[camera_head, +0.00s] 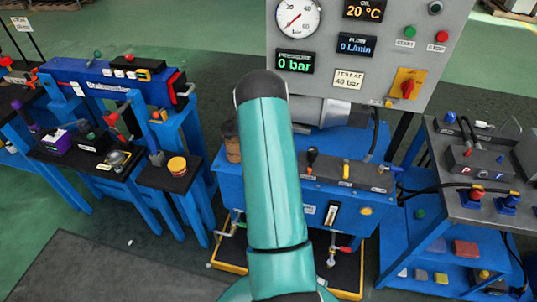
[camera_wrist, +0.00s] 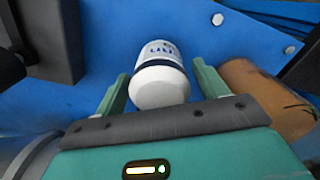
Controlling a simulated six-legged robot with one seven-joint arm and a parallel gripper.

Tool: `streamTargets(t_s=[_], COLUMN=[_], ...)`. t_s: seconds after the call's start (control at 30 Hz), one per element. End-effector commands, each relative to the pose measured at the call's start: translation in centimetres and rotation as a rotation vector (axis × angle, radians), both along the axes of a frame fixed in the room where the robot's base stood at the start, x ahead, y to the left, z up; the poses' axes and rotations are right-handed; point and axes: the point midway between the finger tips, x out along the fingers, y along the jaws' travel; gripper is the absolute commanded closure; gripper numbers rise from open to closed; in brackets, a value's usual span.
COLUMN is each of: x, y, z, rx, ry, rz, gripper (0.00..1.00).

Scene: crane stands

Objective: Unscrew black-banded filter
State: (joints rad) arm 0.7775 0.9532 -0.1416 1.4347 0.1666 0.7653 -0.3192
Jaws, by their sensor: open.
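A white cylindrical filter (camera_wrist: 160,82) with blue lettering and a dark band shows in the wrist view, against a blue panel. Its rounded white end faces my gripper. My gripper (camera_wrist: 160,72) is open, with one teal finger on each side of the filter. A gap shows between the filter and each finger. Whether the fingertips reach fully alongside the filter is hard to tell. In the head view my arm covers this area, and neither the filter nor my gripper can be made out there.
A brown cylinder (camera_wrist: 268,98) lies close to the right finger; a similar brown one (camera_head: 232,142) shows left of my arm. A dark grey block (camera_wrist: 48,40) is at upper left in the wrist view. A grey gauge panel (camera_head: 365,50) reads 0 bar. Blue benches stand on both sides.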

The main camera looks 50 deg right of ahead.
Motion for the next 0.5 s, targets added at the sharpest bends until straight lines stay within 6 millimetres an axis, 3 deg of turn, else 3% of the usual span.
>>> streamTargets(t_s=[0.17, 0.5], x=[0.01, 0.0], y=[0.01, -0.01], z=[-0.01, -0.03], rx=[0.0, -0.001], ry=[0.0, 0.0], rz=[-0.09, -0.487], gripper=[0.28, 0.28])
